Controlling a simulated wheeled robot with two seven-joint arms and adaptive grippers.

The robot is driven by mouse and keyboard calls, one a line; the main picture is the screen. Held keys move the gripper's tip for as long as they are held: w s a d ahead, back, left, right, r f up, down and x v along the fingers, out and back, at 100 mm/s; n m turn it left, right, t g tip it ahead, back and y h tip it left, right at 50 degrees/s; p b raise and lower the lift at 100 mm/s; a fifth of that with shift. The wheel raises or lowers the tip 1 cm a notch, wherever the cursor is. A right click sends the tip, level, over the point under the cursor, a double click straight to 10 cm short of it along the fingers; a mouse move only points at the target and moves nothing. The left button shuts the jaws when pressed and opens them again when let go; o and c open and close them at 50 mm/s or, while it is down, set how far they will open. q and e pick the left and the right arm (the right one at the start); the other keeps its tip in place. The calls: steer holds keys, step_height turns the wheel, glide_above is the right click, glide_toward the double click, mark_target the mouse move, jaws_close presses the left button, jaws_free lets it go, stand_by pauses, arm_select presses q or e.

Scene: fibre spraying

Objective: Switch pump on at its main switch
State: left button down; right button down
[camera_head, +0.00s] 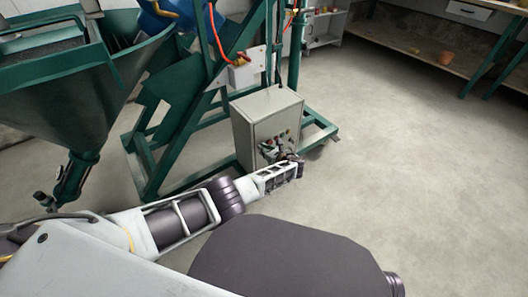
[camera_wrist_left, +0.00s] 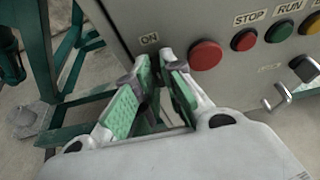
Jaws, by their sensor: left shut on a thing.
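The grey pump control box (camera_head: 242,138) stands low on the green frame in the head view. Its panel fills the upper part of the left wrist view, with an ON label (camera_wrist_left: 150,38) on the left. My left gripper (camera_head: 291,160) reaches the front of the box. In the left wrist view the green-padded fingers (camera_wrist_left: 158,70) are closed just below the ON label, on the main switch, which the fingers mostly hide. I cannot tell the switch's angle. My right gripper is not in view.
Right of my fingers are a red button (camera_wrist_left: 206,54), a red STOP button (camera_wrist_left: 244,39), a green RUN button (camera_wrist_left: 279,31) and a lever-like handle (camera_wrist_left: 278,97). A hopper (camera_head: 75,110) stands at the left. The floor (camera_head: 420,160) at the right is clear.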

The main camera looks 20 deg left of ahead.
arm_select(q)
steer(key=shift+f, duration=0.1)
stand_by(0.4)
steer(key=c, duration=1.5)
jaws_free()
steer(key=shift+d, duration=0.1)
steer(key=shift+s+d, duration=0.1)
steer(key=shift+v, duration=5.85)
